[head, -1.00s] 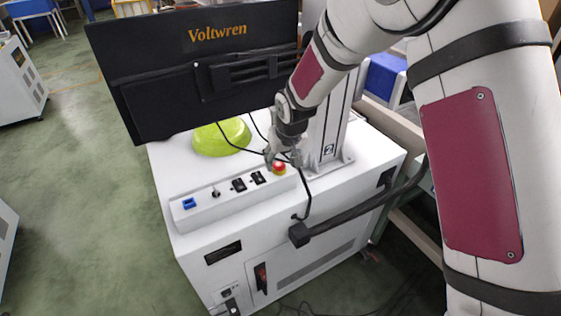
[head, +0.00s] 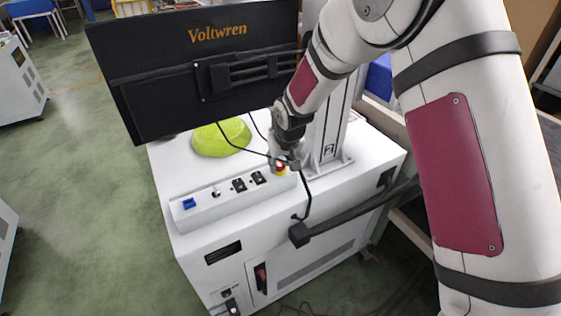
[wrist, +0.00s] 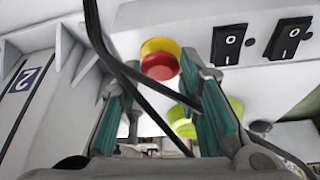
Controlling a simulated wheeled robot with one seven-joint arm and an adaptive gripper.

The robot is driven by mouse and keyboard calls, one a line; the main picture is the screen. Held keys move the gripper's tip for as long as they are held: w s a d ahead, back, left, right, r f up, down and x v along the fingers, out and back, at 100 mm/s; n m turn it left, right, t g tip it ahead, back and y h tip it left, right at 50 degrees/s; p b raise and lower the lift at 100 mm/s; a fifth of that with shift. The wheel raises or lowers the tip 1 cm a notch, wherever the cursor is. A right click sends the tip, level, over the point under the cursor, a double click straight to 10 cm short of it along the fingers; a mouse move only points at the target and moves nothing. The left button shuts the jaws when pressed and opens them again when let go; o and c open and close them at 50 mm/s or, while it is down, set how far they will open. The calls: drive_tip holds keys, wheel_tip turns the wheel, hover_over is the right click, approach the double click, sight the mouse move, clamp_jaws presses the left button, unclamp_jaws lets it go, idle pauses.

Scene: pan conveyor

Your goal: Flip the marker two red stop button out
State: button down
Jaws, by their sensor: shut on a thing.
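The red stop button (head: 281,169) on its yellow collar sits at the right end of the white control box, near the column plate with the 2 marking (head: 328,150). In the wrist view, the button (wrist: 160,66) lies between the green-padded fingertips of my gripper (wrist: 156,76). My gripper (head: 285,163) reaches down from above and is shut on the button, partly covering it in the head view. Dark cables cross in front of the fingers in the wrist view and hide part of the grip.
The control box (head: 213,207) also carries two black rocker switches (head: 248,182), a small toggle and a blue socket (head: 189,203). A lime-green dome (head: 222,138) stands behind it. A black Voltwren monitor (head: 205,75) overhangs at the left. A loose cable (head: 304,190) hangs beside the button.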

drive_tip(key=shift+r, duration=0.9)
drive_tip(key=c, duration=1.1)
unclamp_jaws()
drive_tip(key=v, duration=1.2)
drive_tip(key=shift+s, duration=0.1)
